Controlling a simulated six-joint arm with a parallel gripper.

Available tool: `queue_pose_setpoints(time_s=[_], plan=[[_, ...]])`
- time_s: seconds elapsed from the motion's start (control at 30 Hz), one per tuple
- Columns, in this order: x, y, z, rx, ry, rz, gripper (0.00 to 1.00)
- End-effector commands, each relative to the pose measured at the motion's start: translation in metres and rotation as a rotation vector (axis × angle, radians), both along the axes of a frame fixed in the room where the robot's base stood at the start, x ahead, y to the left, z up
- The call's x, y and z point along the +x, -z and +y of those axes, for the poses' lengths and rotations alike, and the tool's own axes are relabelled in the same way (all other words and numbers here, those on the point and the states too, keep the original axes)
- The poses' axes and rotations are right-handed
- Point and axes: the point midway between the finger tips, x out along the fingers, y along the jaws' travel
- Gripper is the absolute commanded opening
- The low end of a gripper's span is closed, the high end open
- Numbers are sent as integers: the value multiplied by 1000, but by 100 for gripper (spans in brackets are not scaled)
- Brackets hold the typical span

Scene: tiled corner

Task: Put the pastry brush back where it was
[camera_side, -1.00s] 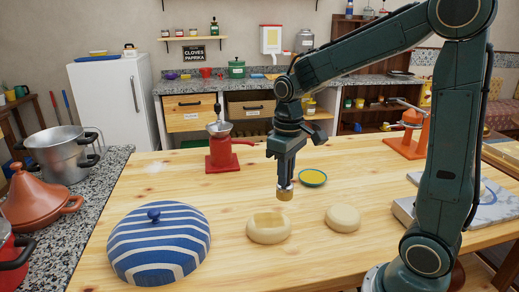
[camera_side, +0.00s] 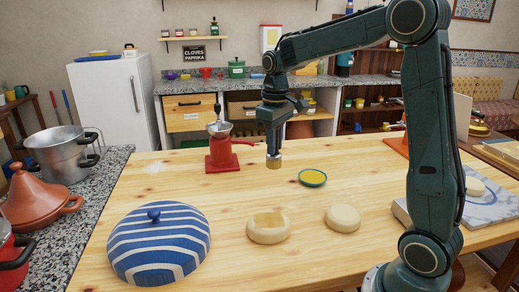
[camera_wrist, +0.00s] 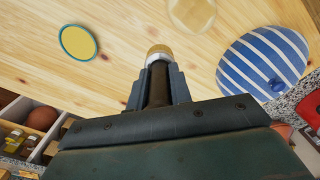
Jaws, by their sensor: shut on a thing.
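My gripper (camera_side: 273,150) is shut on the pastry brush (camera_side: 273,162). The brush hangs upright above the wooden table, just right of the red grinder. In the wrist view the brush end (camera_wrist: 160,52) sticks out past the fingertips. A small green-rimmed dish (camera_side: 312,178) with yellow contents stands to the right of the brush. A round dough piece (camera_side: 268,236) with a yellow glazed patch lies nearer the camera. A second, plain dough round (camera_side: 343,218) lies to its right.
A red grinder (camera_side: 222,152) with its handle pointing right stands close to the left of my gripper. A blue-and-white striped dome (camera_side: 158,245) stands at the front left. The wooden table between grinder and dough is clear.

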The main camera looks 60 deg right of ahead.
Motion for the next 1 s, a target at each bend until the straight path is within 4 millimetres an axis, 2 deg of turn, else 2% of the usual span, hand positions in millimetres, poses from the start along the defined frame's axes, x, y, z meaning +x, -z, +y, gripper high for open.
queue_pose_setpoints(time_s=[0.3,0.6,0.8,1.0], plan=[[37,-25,-49,-1,3,-1,0],[56,-42,-89,0,1,0,0],[61,-47,-101,0,0,1,0],[61,-48,-103,0,-1,1,0]])
